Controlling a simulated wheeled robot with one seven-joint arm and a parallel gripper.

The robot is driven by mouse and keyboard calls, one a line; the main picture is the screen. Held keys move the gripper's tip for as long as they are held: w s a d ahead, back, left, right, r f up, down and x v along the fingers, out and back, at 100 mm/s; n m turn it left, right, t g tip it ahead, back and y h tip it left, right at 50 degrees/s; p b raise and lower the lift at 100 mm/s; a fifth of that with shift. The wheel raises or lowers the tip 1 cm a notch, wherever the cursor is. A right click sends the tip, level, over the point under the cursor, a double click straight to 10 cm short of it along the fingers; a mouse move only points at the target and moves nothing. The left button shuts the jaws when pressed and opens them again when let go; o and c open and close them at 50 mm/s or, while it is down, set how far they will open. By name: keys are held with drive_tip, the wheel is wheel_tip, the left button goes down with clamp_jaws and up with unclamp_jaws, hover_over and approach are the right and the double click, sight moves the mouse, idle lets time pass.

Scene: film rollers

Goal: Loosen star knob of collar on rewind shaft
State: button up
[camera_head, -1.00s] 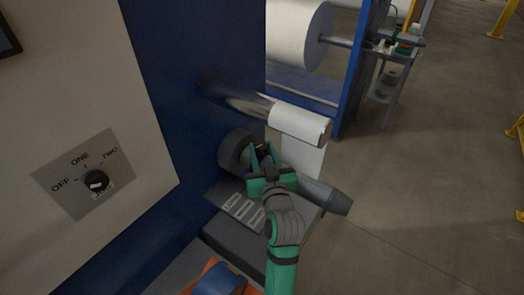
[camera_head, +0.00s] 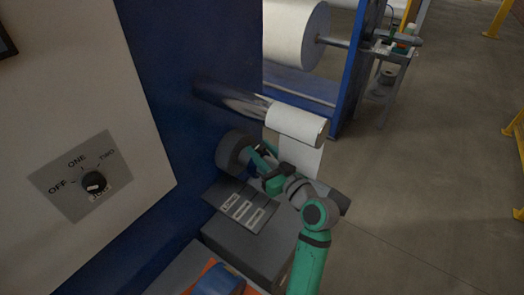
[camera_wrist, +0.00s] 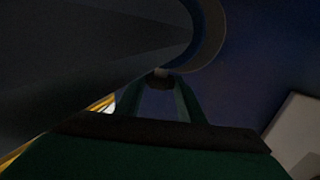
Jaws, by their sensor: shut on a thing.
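The dark grey collar (camera_head: 233,153) sits around the rewind shaft (camera_head: 333,196) near the blue machine wall. My gripper (camera_head: 260,153) is at the collar's right side in the head view. In the wrist view my gripper (camera_wrist: 160,90) is shut on the small dark star knob (camera_wrist: 160,80), with a green finger on either side. The collar's curved rim (camera_wrist: 212,30) shows just beyond the knob, and the dark shaft (camera_wrist: 80,60) fills the upper left. The knob's lobes are too dark to make out.
A white film roll (camera_head: 296,123) hangs on a roller above the shaft. A switch panel (camera_head: 75,175) is on the left wall. A grey ledge with a labelled panel (camera_head: 240,207) lies below the collar. Open floor (camera_head: 430,190) is at the right.

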drive_tip(key=shift+a, duration=0.1)
drive_tip(key=o, duration=1)
drive_tip(key=shift+o, duration=0.2)
drive_tip(key=shift+s+d, duration=0.35)
drive_tip(key=shift+s, duration=0.05)
drive_tip(key=v, duration=1)
drive_tip(key=shift+w, duration=0.1)
